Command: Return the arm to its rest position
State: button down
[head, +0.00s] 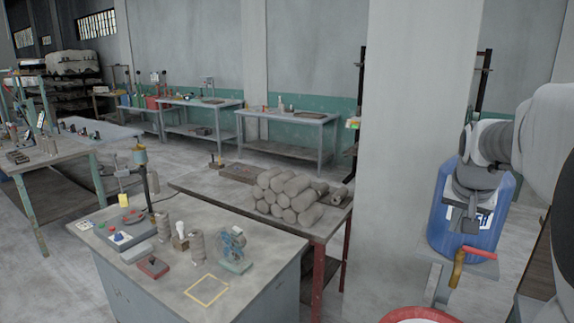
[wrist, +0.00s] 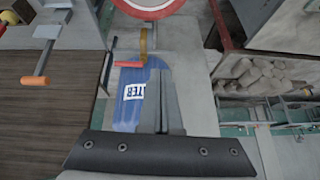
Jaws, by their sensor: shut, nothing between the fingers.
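My arm reaches in from the right edge of the head view, above the floor and clear of the tables. My gripper (head: 470,222) hangs at its end, in front of a blue drum (head: 437,222). In the wrist view my gripper (wrist: 164,78) has its two grey fingers together, with nothing between them. The blue drum (wrist: 130,115) with a white lettered label lies behind the fingers in that view. I cannot tell the exact gap between gripper and drum.
A red handle (head: 479,254) on a yellow bar and a red-rimmed round thing (head: 415,314) are below the gripper. A pale pillar (head: 405,130) stands to its left. Left of that are a table with clay rolls (head: 290,195) and a workbench (head: 195,290) with small items.

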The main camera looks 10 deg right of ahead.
jog(key=s+a+n+y, duration=0.15)
jog(key=s+a, duration=0.25)
jog(key=a, duration=0.4)
jog(key=s+a+n+y, duration=0.1)
jog(key=s+a+n, duration=0.2)
jog(key=a, duration=0.6)
jog(key=s+a+f+n+y, duration=0.1)
jog(key=s+a+f+n, duration=0.3)
jog(key=s+a, duration=0.5)
jog(key=shift+s+a+f+t, duration=0.15)
jog(key=shift+s+a+t, duration=0.2)
jog(key=shift+s, duration=0.45)
